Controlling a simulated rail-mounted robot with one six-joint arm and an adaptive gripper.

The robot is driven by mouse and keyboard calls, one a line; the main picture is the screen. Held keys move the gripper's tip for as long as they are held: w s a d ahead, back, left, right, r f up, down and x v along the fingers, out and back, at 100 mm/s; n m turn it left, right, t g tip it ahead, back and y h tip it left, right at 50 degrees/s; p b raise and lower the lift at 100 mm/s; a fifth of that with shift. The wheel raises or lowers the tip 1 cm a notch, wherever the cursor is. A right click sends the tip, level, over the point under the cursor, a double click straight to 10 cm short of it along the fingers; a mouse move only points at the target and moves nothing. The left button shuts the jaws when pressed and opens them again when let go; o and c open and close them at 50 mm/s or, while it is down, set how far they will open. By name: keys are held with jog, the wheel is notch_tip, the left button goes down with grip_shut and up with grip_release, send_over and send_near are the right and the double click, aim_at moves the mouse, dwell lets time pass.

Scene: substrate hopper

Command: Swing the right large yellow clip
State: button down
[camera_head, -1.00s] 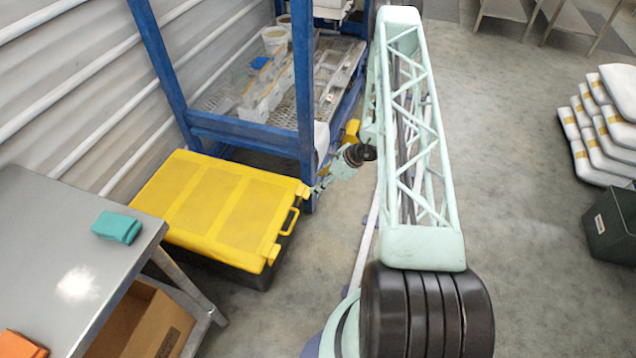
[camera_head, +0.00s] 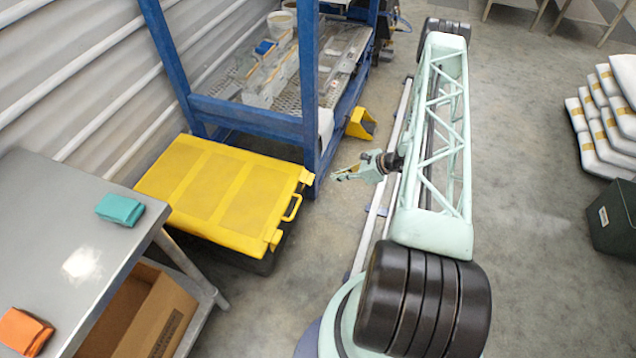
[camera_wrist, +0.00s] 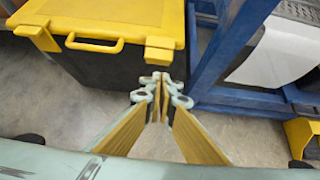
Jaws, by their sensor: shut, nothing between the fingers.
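A yellow-lidded case with a dark body (camera_head: 222,200) stands on the floor, lid closed. Its right large yellow clip (camera_wrist: 158,50) is at the right front corner in the wrist view; it is at the far corner (camera_head: 307,177) in the head view. I cannot tell its exact angle. The left clip (camera_wrist: 38,37) is at the other end of that side, with a yellow handle (camera_wrist: 95,43) between them. My gripper (camera_wrist: 160,84) is shut and empty, its tips in front of and apart from the right clip. In the head view my gripper (camera_head: 340,176) is right of the case.
A blue rack frame (camera_head: 312,100) stands close beside the case's far end. A yellow block (camera_head: 360,123) is at its foot. A metal table (camera_head: 70,230) with a teal cloth (camera_head: 120,209) is at the left.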

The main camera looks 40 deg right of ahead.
jog(key=shift+t+y, duration=0.4)
jog(key=shift+t, duration=0.5)
jog(key=shift+s+d+f, duration=0.25)
jog(key=shift+s+f, duration=0.05)
jog(key=shift+s, duration=0.5)
jog(key=shift+s+d+f, duration=0.2)
jog(key=shift+s+f, duration=0.05)
jog(key=shift+s, duration=0.55)
jog(key=shift+s+d+f, duration=0.25)
jog(key=shift+s+f, duration=0.05)
jog(key=shift+s, duration=0.5)
jog(key=shift+w+f, duration=0.1)
jog(key=b, duration=0.2)
send_near(305, 182)
jog(key=w+d+f, duration=0.1)
jog(key=w+f, duration=0.2)
jog(key=f, duration=0.2)
jog(key=shift+w, duration=0.25)
jog(key=shift+d+f, duration=0.1)
jog(key=shift+f, duration=0.05)
